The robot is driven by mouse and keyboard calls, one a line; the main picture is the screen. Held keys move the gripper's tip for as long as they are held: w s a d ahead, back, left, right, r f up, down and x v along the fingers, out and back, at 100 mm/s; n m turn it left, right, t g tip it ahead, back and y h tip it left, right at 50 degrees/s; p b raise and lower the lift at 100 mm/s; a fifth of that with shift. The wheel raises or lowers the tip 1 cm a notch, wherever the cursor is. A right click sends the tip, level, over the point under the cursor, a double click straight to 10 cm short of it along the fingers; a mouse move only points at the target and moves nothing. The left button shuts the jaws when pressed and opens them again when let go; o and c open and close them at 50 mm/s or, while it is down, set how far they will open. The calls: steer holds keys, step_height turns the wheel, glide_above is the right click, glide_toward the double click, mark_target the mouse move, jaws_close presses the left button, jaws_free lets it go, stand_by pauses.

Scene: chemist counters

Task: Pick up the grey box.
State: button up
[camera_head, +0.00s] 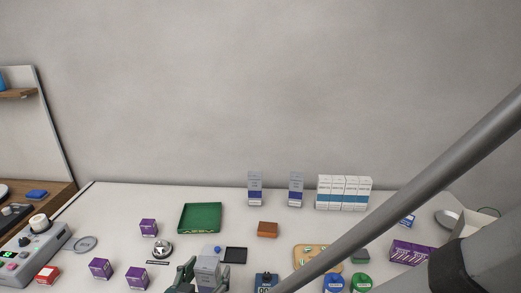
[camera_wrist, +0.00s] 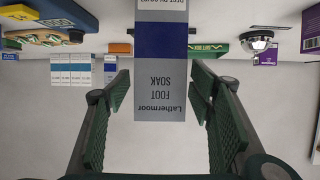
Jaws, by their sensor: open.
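The grey box (camera_head: 208,263) stands at the front of the counter, between the fingers of my gripper (camera_head: 206,274). In the wrist view the grey box (camera_wrist: 160,95) appears upside down, with a dark blue band and the words "Lathermoor Foot Soak". My gripper (camera_wrist: 158,85) is open, with one green ridged finger on each side of the box. Narrow gaps show between the fingers and the box. Its far end is cut off by the frame.
A black tray (camera_head: 236,254) lies just right of the gripper. A metal bell (camera_head: 162,249) and purple boxes (camera_head: 137,277) are to the left. A green tray (camera_head: 200,218) and a brown box (camera_head: 267,229) lie behind. A dark blue item (camera_head: 266,281) is to the right.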

stand_by(0.3)
steer(key=c, duration=1)
steer(key=shift+r, duration=0.1)
steer(key=shift+r+p, duration=1.7)
steer(key=shift+r, duration=3.2)
